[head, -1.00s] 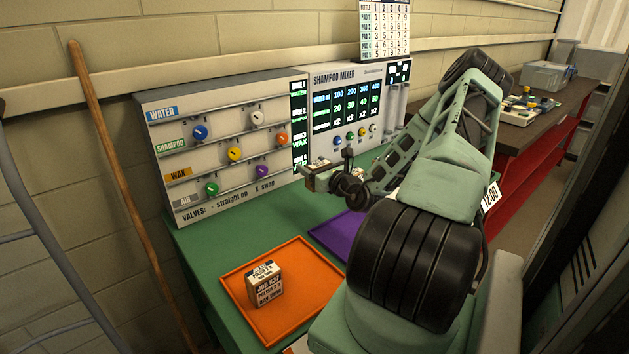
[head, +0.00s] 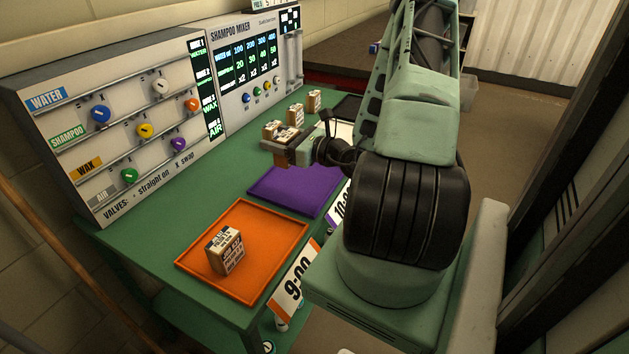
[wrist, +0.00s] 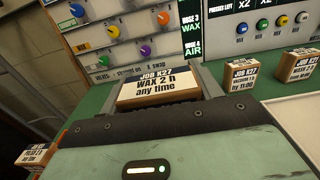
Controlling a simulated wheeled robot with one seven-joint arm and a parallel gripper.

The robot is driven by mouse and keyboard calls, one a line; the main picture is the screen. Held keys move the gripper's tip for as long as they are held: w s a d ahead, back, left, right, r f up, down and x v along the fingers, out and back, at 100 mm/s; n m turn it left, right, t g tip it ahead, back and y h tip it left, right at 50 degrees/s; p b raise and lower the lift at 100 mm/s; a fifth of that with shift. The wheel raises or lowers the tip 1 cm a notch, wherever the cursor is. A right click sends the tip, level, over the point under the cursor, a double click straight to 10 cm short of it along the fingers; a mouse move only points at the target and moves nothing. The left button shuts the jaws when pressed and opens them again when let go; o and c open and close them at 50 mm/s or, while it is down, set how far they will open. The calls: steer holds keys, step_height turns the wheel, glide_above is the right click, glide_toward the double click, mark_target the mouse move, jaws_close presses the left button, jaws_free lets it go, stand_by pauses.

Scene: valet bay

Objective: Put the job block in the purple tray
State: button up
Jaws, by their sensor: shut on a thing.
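My gripper (head: 287,150) is shut on a job block (wrist: 157,85), a small wooden block labelled "JOB K27, WAX 2 h, any time" in the wrist view. In the head view my gripper is just beyond the far edge of the purple tray (head: 297,190), above the green bench. The purple tray is flat and looks empty. My gripper hides most of the held block in the head view, and its height above the bench is hard to tell.
The orange tray (head: 190,262) in front holds another labelled block (head: 225,250). More labelled blocks (head: 314,101) stand on the bench (head: 150,235) beyond my gripper. The valve panel (head: 120,130) and shampoo mixer (head: 250,70) line the back. A dark tray (head: 347,108) lies farther along.

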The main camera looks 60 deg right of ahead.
steer(key=f, duration=0.5)
steer(key=shift+s, duration=0.2)
steer(key=shift+f, duration=2.4)
steer(key=shift+f, duration=0.15)
steer(key=o, duration=1)
steer(key=shift+o, duration=0.2)
